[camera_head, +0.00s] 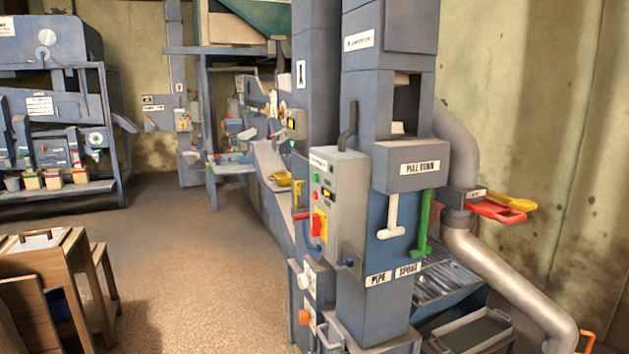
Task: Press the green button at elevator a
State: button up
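A grey control box (337,208) is mounted on the blue elevator column (371,263) right of centre. Its front carries a small green button (315,178), a small dark display and a red-and-yellow switch (320,225). The label at its top is too small to read. A tall blue column (315,60) stands just behind, with a white sign (301,74) that I cannot read clearly. I cannot tell from lettering which column is elevator a. My gripper is not in view, so its state and distance from the button are hidden.
A "PULL DOWN" plate (420,168) sits above a white handle (393,216) and a green handle (423,228). A grey pipe (510,290) runs down at right. A wooden stand (40,270) is at lower left. Brown floor (200,250) lies clear between them.

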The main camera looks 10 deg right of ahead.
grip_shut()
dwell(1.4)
